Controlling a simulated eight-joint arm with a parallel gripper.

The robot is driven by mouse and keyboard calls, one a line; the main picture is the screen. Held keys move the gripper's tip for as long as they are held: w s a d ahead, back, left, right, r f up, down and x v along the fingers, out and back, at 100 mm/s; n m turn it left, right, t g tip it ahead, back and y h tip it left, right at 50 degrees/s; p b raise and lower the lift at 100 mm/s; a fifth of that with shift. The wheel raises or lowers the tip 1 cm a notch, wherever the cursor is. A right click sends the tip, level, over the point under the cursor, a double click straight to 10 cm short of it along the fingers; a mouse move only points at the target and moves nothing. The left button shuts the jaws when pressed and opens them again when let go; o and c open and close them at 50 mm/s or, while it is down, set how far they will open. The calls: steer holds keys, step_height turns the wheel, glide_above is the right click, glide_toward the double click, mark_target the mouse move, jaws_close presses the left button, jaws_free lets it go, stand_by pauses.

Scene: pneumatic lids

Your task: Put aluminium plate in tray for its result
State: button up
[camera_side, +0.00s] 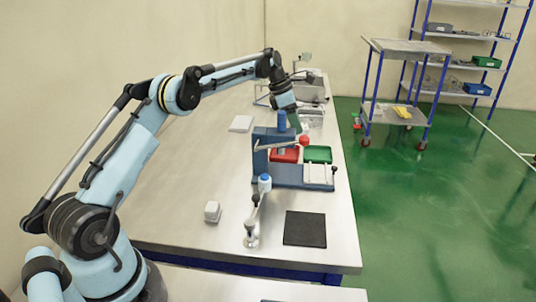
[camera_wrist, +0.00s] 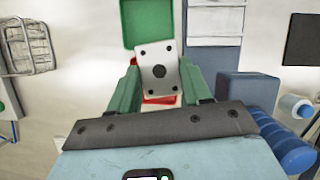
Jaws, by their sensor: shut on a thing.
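The aluminium plate (camera_wrist: 172,80) is light grey, with a dark centre hole and small corner holes. In the wrist view, my gripper (camera_wrist: 159,64) is shut on it, with a green finger on each side. The green tray (camera_wrist: 148,24) lies just beyond the plate; it also shows in the side view (camera_side: 318,154). The red tray (camera_side: 287,156) is left of it, and bits of red show around the plate in the wrist view. In the side view my gripper (camera_side: 295,122) is above and behind the trays; the plate cannot be made out there.
A blue test fixture (camera_side: 262,160) with a lever stands around the trays.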

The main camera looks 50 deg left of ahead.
steer(key=s+a+n, duration=0.1)
steer(key=a+n, duration=0.1)
steer(key=a, duration=0.2)
glide_above(286, 155)
steer(key=s, duration=0.1)
steer(key=shift+t+y, duration=0.3)
steer(key=f, duration=0.5)
steer(key=shift+a+f, duration=0.2)
steer(key=shift+a, duration=0.2)
steer(key=shift+f, duration=2.25)
steer(key=shift+f, duration=0.15)
steer(key=o, duration=0.9)
steer(key=shift+o, duration=0.2)
steer(key=v, duration=1.2)
